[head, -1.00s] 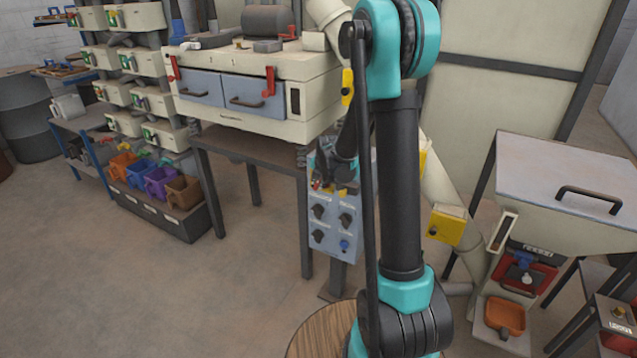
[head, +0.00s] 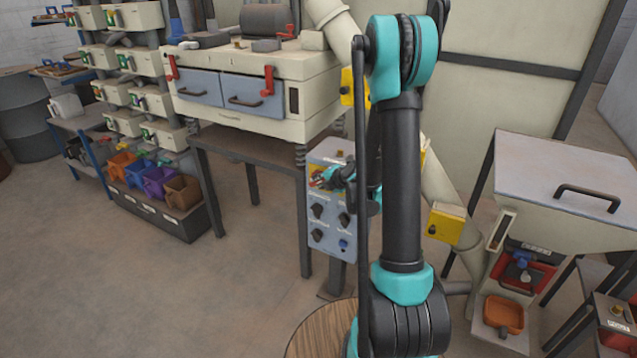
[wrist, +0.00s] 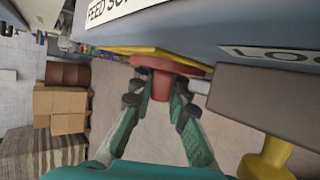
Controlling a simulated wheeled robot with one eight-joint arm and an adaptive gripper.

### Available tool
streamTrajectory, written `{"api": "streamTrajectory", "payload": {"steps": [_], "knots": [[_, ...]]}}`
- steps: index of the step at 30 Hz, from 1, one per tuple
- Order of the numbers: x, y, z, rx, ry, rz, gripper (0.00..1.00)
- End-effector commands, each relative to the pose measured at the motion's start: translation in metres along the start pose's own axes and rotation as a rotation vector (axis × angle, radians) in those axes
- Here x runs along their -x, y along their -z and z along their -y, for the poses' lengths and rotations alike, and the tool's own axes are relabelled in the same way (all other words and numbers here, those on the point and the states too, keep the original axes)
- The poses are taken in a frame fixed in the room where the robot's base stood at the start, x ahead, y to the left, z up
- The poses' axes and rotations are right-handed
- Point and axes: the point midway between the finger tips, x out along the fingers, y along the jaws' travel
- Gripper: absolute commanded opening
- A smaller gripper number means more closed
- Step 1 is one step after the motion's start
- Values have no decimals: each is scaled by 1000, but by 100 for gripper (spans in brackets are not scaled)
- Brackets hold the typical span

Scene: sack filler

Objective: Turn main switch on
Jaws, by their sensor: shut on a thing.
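The main switch is a red knob on a yellow plate, high on the grey-blue control panel (head: 330,228). In the wrist view the red knob (wrist: 161,84) sits between the two fingers of my gripper (wrist: 160,100), which are closed on its sides. The yellow plate (wrist: 135,50) shows behind it as a thin edge. In the head view my gripper (head: 325,179) is at the upper left of the panel and mostly covers the knob. The knob's turn position cannot be read.
Black knobs (head: 318,211) and a blue button (head: 343,243) are lower on the panel. In the wrist view a grey block (wrist: 262,100) with a yellow part stands right of the fingers. A yellow box (head: 446,224) is on the pipe at right. Floor left of the panel is clear.

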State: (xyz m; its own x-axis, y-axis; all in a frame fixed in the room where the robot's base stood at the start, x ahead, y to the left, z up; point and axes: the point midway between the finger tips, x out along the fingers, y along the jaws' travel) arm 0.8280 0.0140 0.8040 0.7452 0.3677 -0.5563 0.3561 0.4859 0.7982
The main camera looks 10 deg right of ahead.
Motion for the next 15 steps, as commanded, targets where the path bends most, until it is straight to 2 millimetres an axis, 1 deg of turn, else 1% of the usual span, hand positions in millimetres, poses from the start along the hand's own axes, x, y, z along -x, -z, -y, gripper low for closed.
{"api": "streamTrajectory", "payload": {"steps": [10,11,15], "knots": [[0,0,0,-1,-2,-1,0],[0,0,0,-1,-2,-1,19],[0,0,0,-1,-1,-1,36]]}}
